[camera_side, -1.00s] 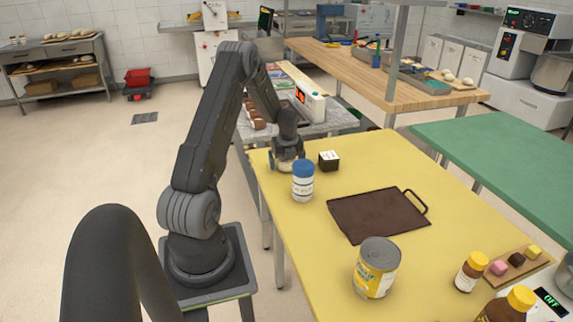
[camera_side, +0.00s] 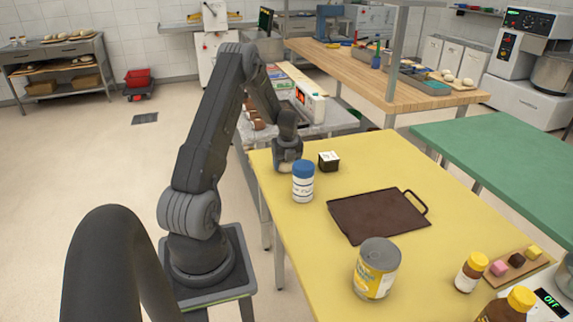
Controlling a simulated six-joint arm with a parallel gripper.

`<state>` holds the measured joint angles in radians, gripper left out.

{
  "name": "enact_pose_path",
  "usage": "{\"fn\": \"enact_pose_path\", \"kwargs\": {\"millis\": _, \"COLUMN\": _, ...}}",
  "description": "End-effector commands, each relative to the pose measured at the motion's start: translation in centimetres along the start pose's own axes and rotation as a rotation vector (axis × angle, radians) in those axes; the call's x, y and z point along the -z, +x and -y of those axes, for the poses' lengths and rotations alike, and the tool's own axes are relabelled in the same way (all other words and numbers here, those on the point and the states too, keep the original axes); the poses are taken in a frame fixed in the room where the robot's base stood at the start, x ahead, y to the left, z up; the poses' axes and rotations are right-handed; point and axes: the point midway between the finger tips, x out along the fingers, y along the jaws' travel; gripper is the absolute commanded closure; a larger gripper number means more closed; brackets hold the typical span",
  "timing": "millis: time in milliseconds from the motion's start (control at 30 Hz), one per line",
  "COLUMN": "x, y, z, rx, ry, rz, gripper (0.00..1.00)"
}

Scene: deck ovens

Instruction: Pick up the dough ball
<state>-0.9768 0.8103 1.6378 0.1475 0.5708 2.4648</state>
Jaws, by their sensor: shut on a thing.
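My gripper (camera_side: 287,165) is low over the far left end of the yellow table (camera_side: 300,235), behind the white jar with the blue lid (camera_side: 303,182). Its jaws are shut on the dough ball. The ball itself is hardly visible now, hidden by the fingers and the jar. I cannot tell whether it is clear of the table top.
A small dark box with a white top (camera_side: 329,161) stands close to the right of my gripper. A brown tray (camera_side: 375,214) lies mid-table, with a yellow can (camera_side: 376,268) in front. Bottles (camera_side: 472,272) and a small board of sweets (camera_side: 518,262) are at the near right.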

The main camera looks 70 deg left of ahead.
Motion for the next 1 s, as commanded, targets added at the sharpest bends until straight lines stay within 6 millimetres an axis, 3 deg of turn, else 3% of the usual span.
{"fn": "enact_pose_path", "kwargs": {"millis": 167, "x": -0.3, "y": -1.2, "z": 0.1, "rx": 0.002, "ry": -0.001, "rz": 0.003, "gripper": 0.55}}
{"fn": "enact_pose_path", "kwargs": {"millis": 600, "x": -1.4, "y": -8.9, "z": 0.0, "rx": 0.002, "ry": -0.001, "rz": 0.003, "gripper": 0.55}}
{"fn": "enact_pose_path", "kwargs": {"millis": 1000, "x": -1.5, "y": -9.9, "z": 0.0, "rx": 0.0, "ry": 0.0, "rz": 0.0, "gripper": 0.55}}
